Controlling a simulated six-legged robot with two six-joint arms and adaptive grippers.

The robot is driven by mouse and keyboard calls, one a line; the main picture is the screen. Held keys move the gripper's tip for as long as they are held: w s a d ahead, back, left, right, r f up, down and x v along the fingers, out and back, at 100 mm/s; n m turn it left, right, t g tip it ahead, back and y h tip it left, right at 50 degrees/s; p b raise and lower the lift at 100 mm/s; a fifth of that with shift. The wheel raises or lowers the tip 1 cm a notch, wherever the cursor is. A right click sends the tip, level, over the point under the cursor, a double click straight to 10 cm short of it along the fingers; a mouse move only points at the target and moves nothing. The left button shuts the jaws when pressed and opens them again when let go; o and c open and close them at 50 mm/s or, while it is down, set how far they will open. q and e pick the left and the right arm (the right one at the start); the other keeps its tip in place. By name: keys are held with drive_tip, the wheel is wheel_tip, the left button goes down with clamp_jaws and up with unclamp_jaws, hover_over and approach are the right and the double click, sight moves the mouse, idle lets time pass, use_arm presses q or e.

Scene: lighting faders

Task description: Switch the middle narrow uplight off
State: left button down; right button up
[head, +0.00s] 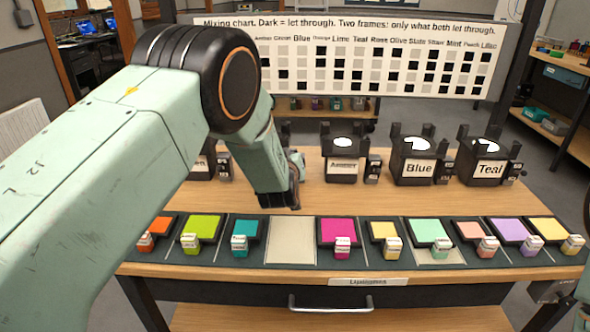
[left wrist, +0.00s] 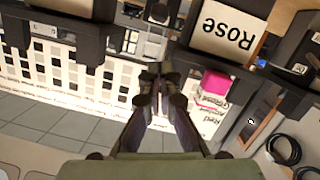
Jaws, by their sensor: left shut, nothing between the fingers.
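A row of black uplights stands along the back of the table. The Amber uplight (head: 342,150), the Blue uplight (head: 416,160) and the Teal uplight (head: 486,160) show clearly, with pale tops and small boxes at their right sides. My arm hides much of the row's left part. The Rose uplight (left wrist: 222,32) shows upside down in the left wrist view. I cannot tell which uplights are narrow. My left gripper (head: 293,200) points down in front of the row, left of Amber. Its fingers (left wrist: 155,72) are shut and empty, apart from the Rose label. My right gripper is not in view.
Several coloured filter frames, such as the magenta one (head: 340,232), lie along the table's front on a dark strip, with one bare place (head: 291,240). A drawer handle (head: 330,304) is below. The mixing chart (head: 380,65) stands behind the row.

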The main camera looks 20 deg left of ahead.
use_arm(q)
drive_tip(key=f, duration=0.1)
drive_tip(key=d+f, duration=0.1)
drive_tip(key=f, duration=0.1)
drive_tip(key=shift+f+b, duration=0.25)
drive_tip(key=shift+b, duration=0.05)
drive_tip(key=shift+w, duration=0.1)
